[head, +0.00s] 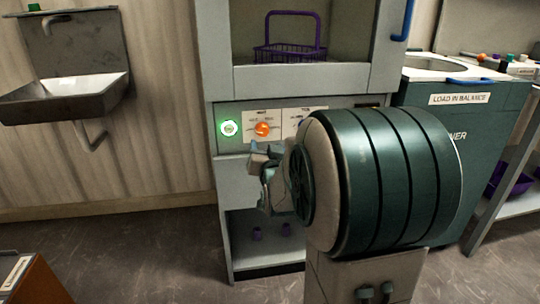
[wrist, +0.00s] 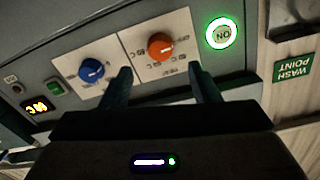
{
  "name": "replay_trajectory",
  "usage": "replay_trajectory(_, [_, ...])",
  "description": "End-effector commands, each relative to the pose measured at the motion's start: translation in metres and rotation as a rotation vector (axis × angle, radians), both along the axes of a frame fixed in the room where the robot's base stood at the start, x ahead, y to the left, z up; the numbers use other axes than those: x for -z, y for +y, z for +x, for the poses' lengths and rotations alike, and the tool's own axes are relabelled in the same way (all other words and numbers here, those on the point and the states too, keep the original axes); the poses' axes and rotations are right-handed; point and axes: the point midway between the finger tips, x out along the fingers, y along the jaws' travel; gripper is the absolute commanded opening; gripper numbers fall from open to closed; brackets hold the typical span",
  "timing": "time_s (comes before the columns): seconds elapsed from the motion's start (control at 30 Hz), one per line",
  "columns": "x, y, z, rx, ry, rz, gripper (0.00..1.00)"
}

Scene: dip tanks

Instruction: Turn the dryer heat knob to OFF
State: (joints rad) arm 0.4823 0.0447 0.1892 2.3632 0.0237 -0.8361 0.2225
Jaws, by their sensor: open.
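The dryer's panel carries an orange knob (head: 263,129) on a white plate. In the wrist view, which is turned over, the orange knob (wrist: 160,46) has a pale pointer mark, and the small lettering around it is too blurred to read. A blue knob (wrist: 91,70) sits on the neighbouring plate; my arm mostly covers that area in the head view. My gripper (head: 262,158) is just in front of the panel, below the orange knob. In the wrist view its two fingers (wrist: 161,80) are apart, with the orange knob between and beyond their tips. Nothing is held.
A lit green ON button (wrist: 222,33) is beside the orange knob, close to one finger. A purple basket (head: 290,50) stands in the cabinet above. A sink (head: 66,96) hangs at left.

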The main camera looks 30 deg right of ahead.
Motion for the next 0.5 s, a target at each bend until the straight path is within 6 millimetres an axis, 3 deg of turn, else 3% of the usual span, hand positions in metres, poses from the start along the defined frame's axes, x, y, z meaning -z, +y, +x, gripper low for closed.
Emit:
replay_trajectory(0.2, [-0.002, 0.012, -0.037, 0.000, 0.000, -0.001, 0.56])
replay_trajectory(0.5, [0.000, 0.017, -0.054, 0.000, 0.000, 0.000, 0.56])
